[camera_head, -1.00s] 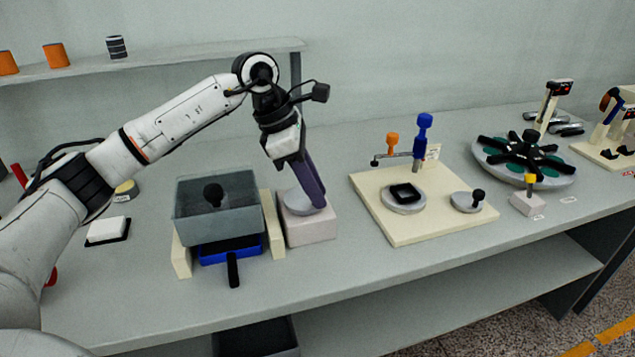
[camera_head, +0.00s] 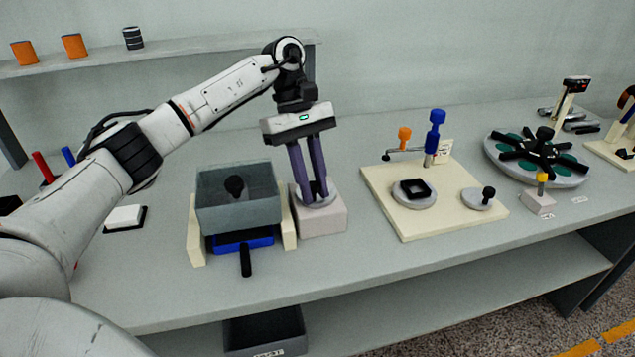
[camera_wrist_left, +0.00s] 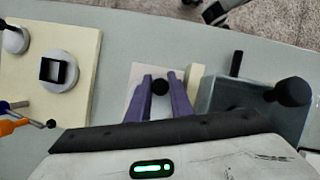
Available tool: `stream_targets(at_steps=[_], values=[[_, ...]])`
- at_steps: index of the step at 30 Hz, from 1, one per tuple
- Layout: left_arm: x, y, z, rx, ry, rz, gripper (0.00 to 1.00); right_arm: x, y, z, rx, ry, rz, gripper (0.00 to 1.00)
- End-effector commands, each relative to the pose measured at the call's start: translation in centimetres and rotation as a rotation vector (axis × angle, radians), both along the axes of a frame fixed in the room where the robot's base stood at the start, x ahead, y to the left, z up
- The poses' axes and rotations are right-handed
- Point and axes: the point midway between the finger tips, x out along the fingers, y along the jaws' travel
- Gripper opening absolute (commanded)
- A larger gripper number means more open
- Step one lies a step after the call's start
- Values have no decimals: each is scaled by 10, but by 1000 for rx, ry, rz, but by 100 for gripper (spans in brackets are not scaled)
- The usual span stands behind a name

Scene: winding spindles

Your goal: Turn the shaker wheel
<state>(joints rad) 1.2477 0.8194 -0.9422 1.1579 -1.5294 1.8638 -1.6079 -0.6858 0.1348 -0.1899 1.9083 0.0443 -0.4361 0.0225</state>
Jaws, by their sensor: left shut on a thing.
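The shaker wheel (camera_head: 335,194) is a grey disc on a pale block (camera_head: 322,223), just right of a grey bin. My left gripper (camera_head: 314,198) points down over it. Its two purple fingers are shut on the wheel's small black knob, which shows between them in the left wrist view (camera_wrist_left: 160,87). The fingers hide part of the disc. My right gripper is not in view.
The grey bin (camera_head: 238,213) with a black knob stands on cream rails, with a blue tray (camera_head: 243,243) and black handle below. A cream board (camera_head: 410,223) lies to the right. A green-spotted turntable (camera_head: 539,172) stands farther right.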

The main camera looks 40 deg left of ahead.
Motion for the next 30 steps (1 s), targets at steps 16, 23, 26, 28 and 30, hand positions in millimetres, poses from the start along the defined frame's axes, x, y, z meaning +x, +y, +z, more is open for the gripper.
stream_targets(at_steps=[16, 23, 26, 28, 30], values=[[-1, 14, 2, 3, -4, -448, 0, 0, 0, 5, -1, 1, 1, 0], [-1, 18, 2, 3, -4, -549, 0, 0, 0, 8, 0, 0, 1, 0], [-1, 19, 1, 4, -5, -574, 0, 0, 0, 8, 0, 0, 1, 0], [-1, 19, 1, 4, -4, -585, 0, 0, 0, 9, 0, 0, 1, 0], [-1, 19, 1, 5, -5, -591, 0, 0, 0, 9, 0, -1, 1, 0]])
